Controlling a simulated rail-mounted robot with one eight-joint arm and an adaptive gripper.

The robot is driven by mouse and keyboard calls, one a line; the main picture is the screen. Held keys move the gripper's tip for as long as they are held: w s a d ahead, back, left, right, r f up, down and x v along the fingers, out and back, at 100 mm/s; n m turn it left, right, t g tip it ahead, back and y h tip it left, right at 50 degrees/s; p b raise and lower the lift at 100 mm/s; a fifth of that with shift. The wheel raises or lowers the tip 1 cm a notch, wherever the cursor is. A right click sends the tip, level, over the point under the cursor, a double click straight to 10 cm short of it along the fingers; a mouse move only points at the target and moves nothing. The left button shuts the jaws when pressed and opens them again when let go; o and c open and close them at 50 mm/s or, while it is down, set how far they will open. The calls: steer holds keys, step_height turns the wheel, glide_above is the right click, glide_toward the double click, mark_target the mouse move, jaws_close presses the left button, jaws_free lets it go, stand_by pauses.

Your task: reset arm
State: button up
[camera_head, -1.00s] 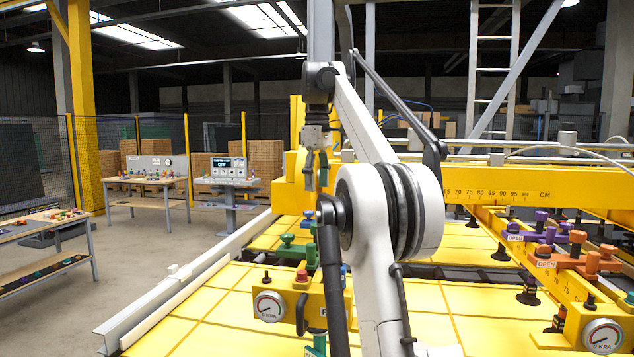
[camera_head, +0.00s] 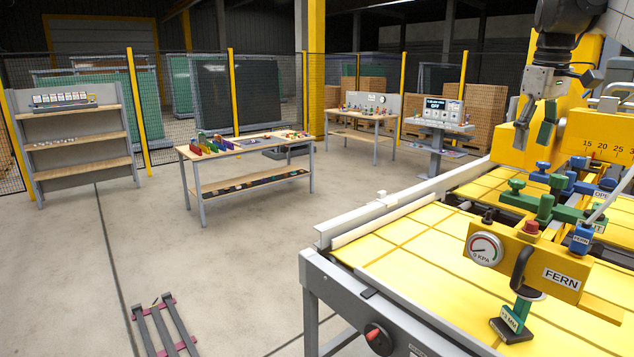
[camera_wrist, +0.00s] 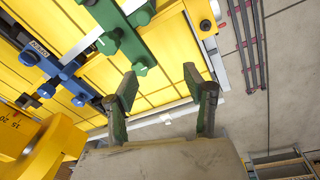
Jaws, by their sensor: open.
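My gripper (camera_head: 538,120) hangs at the upper right of the head view, over the far part of the yellow lifter table. Its two fingers are apart with nothing between them. The wrist view shows the open gripper (camera_wrist: 165,98) with green-padded fingers. Below it are the yellow table surface (camera_wrist: 172,58), a green valve fitting (camera_wrist: 122,35) and a blue valve fitting (camera_wrist: 70,72). The fingers look clear of these fittings.
A yellow FERN block (camera_head: 530,262) with a gauge sits on the lifter. A control console (camera_head: 438,125) stands behind. A workbench (camera_head: 240,145) and a shelf (camera_head: 75,145) stand left. A floor rack (camera_head: 165,328) lies at lower left. Open floor lies between.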

steer(key=s+a+f+m+t+b, duration=0.1)
steer(key=s+a+f+t+b, duration=0.1)
steer(key=s+a+f, duration=0.5)
steer(key=s+a+f+t+b, duration=0.1)
steer(key=s+a+f+b, duration=0.25)
steer(key=a+f, duration=0.6)
steer(key=s+a+f+t+b, duration=0.1)
steer(key=s+a+f, duration=0.3)
steer(key=f, duration=0.3)
steer(key=s+a+f+m+t+b, duration=0.1)
steer(key=s+a+f, duration=0.3)
steer(key=s+f, duration=0.2)
steer(key=s+a+f+t+b, duration=0.1)
steer(key=s+a+f, duration=0.3)
steer(key=f, duration=0.6)
steer(key=shift+s+a+m+y+b, duration=0.25)
steer(key=shift+s+m+b, duration=0.2)
steer(key=shift+s, duration=0.25)
